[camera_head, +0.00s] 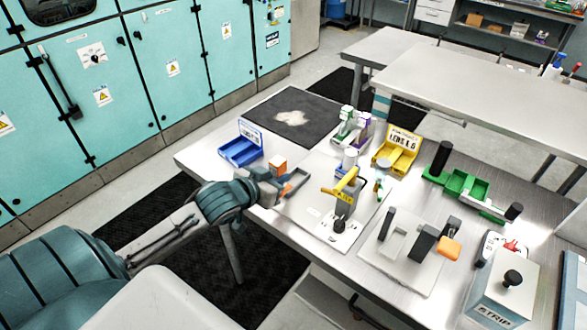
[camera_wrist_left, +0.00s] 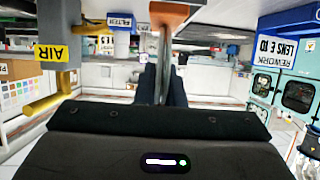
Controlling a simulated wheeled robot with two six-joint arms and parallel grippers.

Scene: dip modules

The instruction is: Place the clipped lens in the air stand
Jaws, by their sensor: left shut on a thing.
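My left gripper (camera_head: 284,184) is shut on the clipped lens, over the near left part of the table. An orange block of the clip (camera_head: 278,165) shows at the fingers. In the left wrist view the orange clip (camera_wrist_left: 170,12) is at the top, above the dark fingers (camera_wrist_left: 163,85), with a thin grey edge between; the lens face cannot be made out. The air stand (camera_head: 346,195), a grey post with yellow arms and an "AIR" label, stands to the right, apart from the gripper. It also shows at the left of the wrist view (camera_wrist_left: 57,52). My right gripper is not in view.
A blue rework tray (camera_head: 240,150) stands behind the gripper. A yellow lens tray (camera_head: 397,150) stands behind the air stand, and a small rack of bottles (camera_head: 352,130) to its left.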

